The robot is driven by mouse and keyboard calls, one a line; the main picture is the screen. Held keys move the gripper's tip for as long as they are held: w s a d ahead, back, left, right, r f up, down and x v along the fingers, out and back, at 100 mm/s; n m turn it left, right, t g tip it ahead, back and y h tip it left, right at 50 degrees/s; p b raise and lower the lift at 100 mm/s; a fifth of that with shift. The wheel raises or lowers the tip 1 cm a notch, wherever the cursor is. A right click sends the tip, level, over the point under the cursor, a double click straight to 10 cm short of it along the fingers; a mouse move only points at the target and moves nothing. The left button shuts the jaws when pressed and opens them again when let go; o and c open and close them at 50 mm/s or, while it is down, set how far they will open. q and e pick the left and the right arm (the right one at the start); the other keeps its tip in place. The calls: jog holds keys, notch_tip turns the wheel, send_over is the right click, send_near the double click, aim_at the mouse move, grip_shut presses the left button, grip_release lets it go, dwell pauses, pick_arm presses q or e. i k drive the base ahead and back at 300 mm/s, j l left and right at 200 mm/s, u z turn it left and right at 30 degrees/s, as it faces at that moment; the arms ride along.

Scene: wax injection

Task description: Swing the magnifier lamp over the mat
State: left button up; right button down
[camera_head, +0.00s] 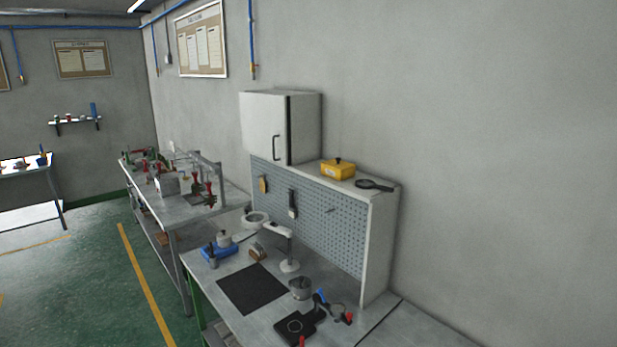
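The white magnifier lamp (289,265) stands on the workbench, its round base behind and to the right of the mat. Its arm reaches up and left to a ring-shaped head (255,219), which hangs near the back of the bench, beyond the mat's far edge and not above it. The dark square mat (251,289) lies flat and bare near the front edge of the bench. Neither of my grippers shows in the head view, so their state is hidden.
A blue tray (217,251) with small items sits left of the mat. A grey pot (300,288) and a black clamp fixture (299,328) stand to its right. A pegboard (325,215) backs the bench; a yellow box (338,170) is on its shelf. Green floor is open at left.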

aim_at(265, 222)
jog(key=i+j+u, duration=0.7)
jog(key=i+u, duration=0.25)
jog(key=u, duration=0.15)
jog(key=i+j, duration=0.15)
jog(key=i, duration=0.55)
jog(key=i+j, duration=0.2)
jog(key=i, duration=0.5)
jog(key=i+j+z, duration=0.1)
jog(key=i+z, duration=0.2)
jog(key=z, duration=0.15)
jog(key=i+j+z, duration=0.15)
jog(key=z, duration=0.3)
jog(key=i+j+z, duration=0.3)
jog(key=z, duration=0.2)
jog(key=i+j+z, duration=0.15)
jog(key=j+z, duration=0.3)
jog(key=l, duration=0.1)
